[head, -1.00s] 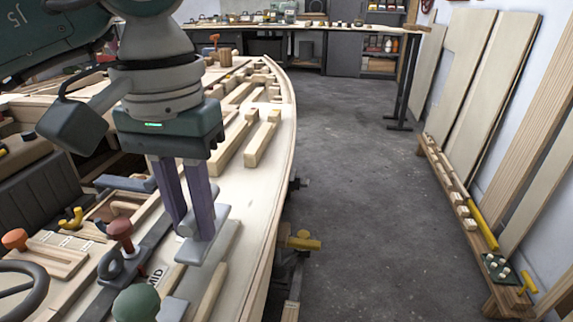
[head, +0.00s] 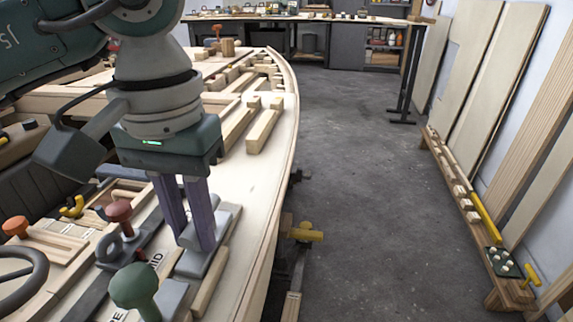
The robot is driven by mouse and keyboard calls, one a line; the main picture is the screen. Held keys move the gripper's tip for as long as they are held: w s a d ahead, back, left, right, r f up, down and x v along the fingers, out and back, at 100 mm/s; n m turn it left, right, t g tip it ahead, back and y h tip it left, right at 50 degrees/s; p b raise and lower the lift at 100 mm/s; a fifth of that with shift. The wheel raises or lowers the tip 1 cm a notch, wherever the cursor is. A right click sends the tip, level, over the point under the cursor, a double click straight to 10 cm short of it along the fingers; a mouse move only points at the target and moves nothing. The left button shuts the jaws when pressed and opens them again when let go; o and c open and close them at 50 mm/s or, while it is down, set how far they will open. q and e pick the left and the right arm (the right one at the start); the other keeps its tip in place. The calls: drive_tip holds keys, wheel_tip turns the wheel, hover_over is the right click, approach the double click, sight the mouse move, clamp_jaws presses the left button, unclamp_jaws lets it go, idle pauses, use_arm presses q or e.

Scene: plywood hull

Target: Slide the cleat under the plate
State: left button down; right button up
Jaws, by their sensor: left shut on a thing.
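My left gripper (head: 198,246) reaches down over the pale plywood deck with its two purple-grey fingers close together. It is shut on a grey metal piece (head: 186,237), which looks like the cleat, with a rounded end at its left and a flat part to the right (head: 230,212). The fingers hide its middle. A grey flat strip (head: 193,267) lies on the deck right under the fingertips and may be the plate. I cannot tell whether the held piece touches it. My right gripper is not in view.
A red knob (head: 119,211) and a green knob (head: 135,286) stand left of the gripper, close by. A wooden strip (head: 211,289) lies just right of the grey strip. Wooden blocks (head: 262,131) lie farther up the deck.

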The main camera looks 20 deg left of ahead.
use_arm(q)
drive_tip(key=shift+s+d+p, duration=0.15)
drive_tip(key=shift+s+d, duration=0.05)
drive_tip(key=shift+s, duration=0.55)
drive_tip(key=shift+s+d+p, duration=0.15)
drive_tip(key=shift+s+d, duration=0.05)
drive_tip(key=shift+s, duration=0.55)
drive_tip(key=shift+s, duration=0.1)
drive_tip(key=c, duration=0.7)
unclamp_jaws()
wheel_tip(320, 180, up, 10)
drive_tip(key=p, duration=0.1)
